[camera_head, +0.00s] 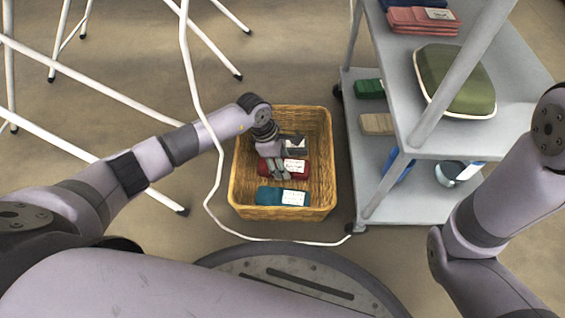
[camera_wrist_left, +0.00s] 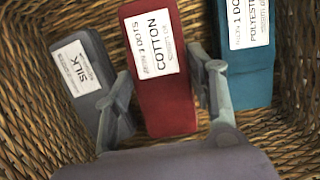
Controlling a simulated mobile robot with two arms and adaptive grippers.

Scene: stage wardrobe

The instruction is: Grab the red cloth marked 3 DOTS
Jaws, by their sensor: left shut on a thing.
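A red folded cloth (camera_head: 297,168) lies in the wicker basket (camera_head: 245,190), between a grey cloth and a teal cloth. In the left wrist view the red cloth (camera_wrist_left: 160,108) has a white label reading COTTON and DOTS; the number before DOTS is hard to read. My left gripper (camera_head: 278,172) reaches down into the basket from the left. In the left wrist view my left gripper (camera_wrist_left: 165,92) has one finger on each side of the red cloth, shut on it. My right arm is at the right edge, and its gripper is out of view.
The grey cloth (camera_wrist_left: 85,75), labelled SILK, and teal cloth (camera_wrist_left: 243,78), labelled POLYESTER, flank the red one closely. A grey shelf cart (camera_head: 420,190) stands right of the basket, with red folded cloths (camera_head: 422,22) on top. A white cable (camera_head: 208,150) runs left of the basket.

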